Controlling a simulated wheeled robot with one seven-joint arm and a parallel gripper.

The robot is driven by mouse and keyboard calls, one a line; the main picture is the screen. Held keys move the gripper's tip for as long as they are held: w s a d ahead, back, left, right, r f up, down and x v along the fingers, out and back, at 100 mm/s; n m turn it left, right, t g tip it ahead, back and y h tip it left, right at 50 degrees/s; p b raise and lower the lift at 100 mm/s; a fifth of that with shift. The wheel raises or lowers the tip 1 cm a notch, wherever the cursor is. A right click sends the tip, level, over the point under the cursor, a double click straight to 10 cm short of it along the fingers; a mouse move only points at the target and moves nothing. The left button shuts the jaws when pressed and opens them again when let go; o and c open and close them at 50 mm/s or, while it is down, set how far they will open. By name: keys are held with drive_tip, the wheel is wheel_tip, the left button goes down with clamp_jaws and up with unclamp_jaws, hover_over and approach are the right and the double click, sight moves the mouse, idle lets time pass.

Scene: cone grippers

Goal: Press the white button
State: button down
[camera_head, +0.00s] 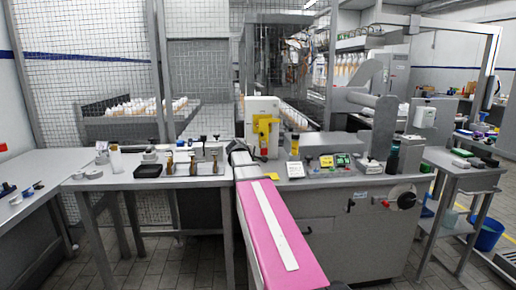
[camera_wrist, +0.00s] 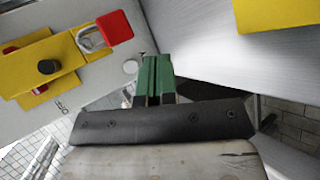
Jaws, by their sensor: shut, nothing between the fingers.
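In the wrist view, a small round white button (camera_wrist: 130,67) sits on a pale panel (camera_wrist: 85,88). My gripper (camera_wrist: 153,58) has green fingers closed together with nothing between them. Its tips are just right of the button in the picture; I cannot tell how far above the panel they are. A yellow plate with a black knob (camera_wrist: 47,67) and a red square piece (camera_wrist: 115,28) lie to the left. In the head view, a white unit (camera_head: 262,106) with yellow parts (camera_head: 264,130) stands behind the belt. I cannot make out the button or my gripper there.
A pink belt (camera_head: 262,215) with a white strip runs toward me in the head view. Small boxes, including a green one (camera_head: 295,169), stand on the machine top to its right. A table (camera_head: 100,183) with small items is at the left. A wire mesh fence (camera_head: 90,65) is behind.

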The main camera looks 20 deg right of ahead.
drive_tip(key=shift+w+d, duration=0.35)
drive_tip(key=shift+d, duration=0.05)
drive_tip(key=shift+w, duration=0.15)
drive_tip(key=shift+w+d, duration=0.4)
drive_tip(key=shift+w, duration=0.95)
drive_tip(key=shift+w+d, duration=0.4)
drive_tip(key=shift+w, duration=1)
drive_tip(key=shift+w+d, duration=0.4)
drive_tip(key=shift+w, duration=0.95)
drive_tip(key=shift+w, duration=0.15)
drive_tip(key=shift+w+d, duration=0.15)
drive_tip(key=shift+w, duration=0.1)
drive_tip(key=shift+w+d, duration=0.1)
drive_tip(key=shift+w, duration=0.35)
drive_tip(key=shift+s+a, duration=0.25)
drive_tip(key=shift+s, duration=0.65)
